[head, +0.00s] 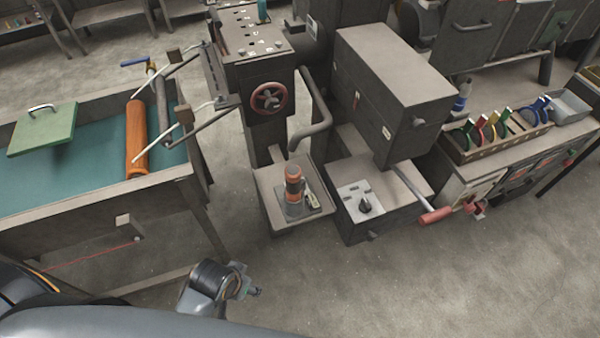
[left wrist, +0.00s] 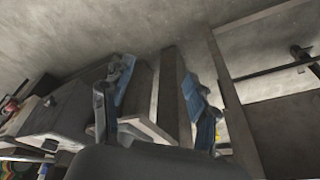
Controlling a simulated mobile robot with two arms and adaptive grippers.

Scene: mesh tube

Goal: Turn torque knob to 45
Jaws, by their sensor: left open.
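A black knob (head: 365,206) stands on a light plate (head: 358,198) on top of a low grey machine box, right of centre in the head view. I take it as the torque knob; its scale marks are too small to read. My left gripper (head: 246,287) is at the lower left of centre in the head view, well apart from the knob and nearer to me. In the left wrist view my left gripper (left wrist: 157,82) shows two blue-padded fingers spread apart with nothing held between them. My right gripper is not in view.
An orange-and-grey tool (head: 293,187) stands upright on a grey pedestal left of the knob. A tall grey housing (head: 390,90) rises behind the knob, and a red-handled lever (head: 435,215) sticks out at its right. A teal-topped table (head: 60,175) is at the left. The floor in front is clear.

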